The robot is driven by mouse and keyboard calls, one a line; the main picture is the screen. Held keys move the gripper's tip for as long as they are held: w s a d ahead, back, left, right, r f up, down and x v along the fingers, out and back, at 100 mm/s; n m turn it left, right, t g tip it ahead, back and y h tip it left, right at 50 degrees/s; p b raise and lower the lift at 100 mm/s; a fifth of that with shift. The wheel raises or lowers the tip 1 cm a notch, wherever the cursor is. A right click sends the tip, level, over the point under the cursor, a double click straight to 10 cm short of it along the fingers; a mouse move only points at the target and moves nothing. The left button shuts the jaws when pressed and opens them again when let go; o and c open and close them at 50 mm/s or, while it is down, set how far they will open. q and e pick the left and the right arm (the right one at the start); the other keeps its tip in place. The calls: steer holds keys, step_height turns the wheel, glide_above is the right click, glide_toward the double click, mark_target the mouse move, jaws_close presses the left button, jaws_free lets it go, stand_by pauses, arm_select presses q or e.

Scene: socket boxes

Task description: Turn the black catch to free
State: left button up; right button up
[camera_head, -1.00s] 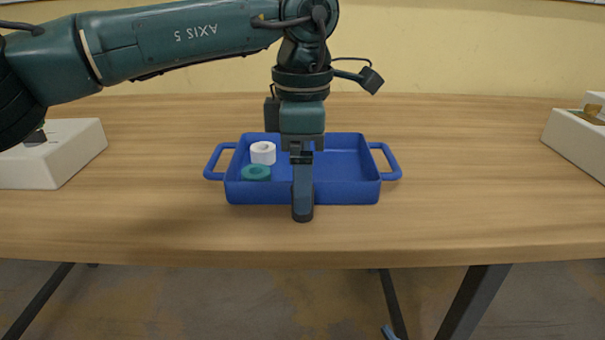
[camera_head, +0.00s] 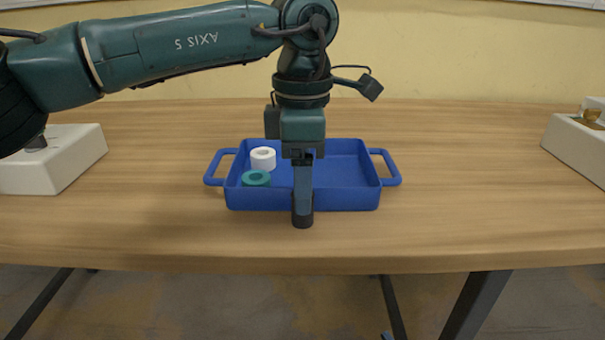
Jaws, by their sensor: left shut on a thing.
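My left gripper (camera_head: 302,205) points straight down at the centre, in front of the blue tray. Its fingers look shut, with a dark piece (camera_head: 302,221) at their lower end; I cannot clearly make out what they hold. A dark part (camera_head: 37,143) shows on the white box (camera_head: 45,170) at the far left, partly hidden by my left arm; I cannot tell whether it is the black catch. My left gripper is well to the right of that box. My right gripper is not in view.
The blue tray (camera_head: 345,197) stands on the wooden table (camera_head: 470,215) behind my left gripper. It holds a white ring (camera_head: 263,158) and a green ring (camera_head: 256,179). Another white box (camera_head: 580,150) with a brass-coloured part (camera_head: 590,116) stands at the right edge.

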arm_select(q)
steer(key=n+p, duration=0.1)
steer(key=n, duration=0.6)
steer(key=shift+n+p, duration=0.3)
steer(key=shift+n, duration=0.1)
steer(key=n, duration=0.5)
steer(key=shift+n, duration=2.5)
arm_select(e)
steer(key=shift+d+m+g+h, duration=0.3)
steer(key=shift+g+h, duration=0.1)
arm_select(q)
steer(key=o, duration=1)
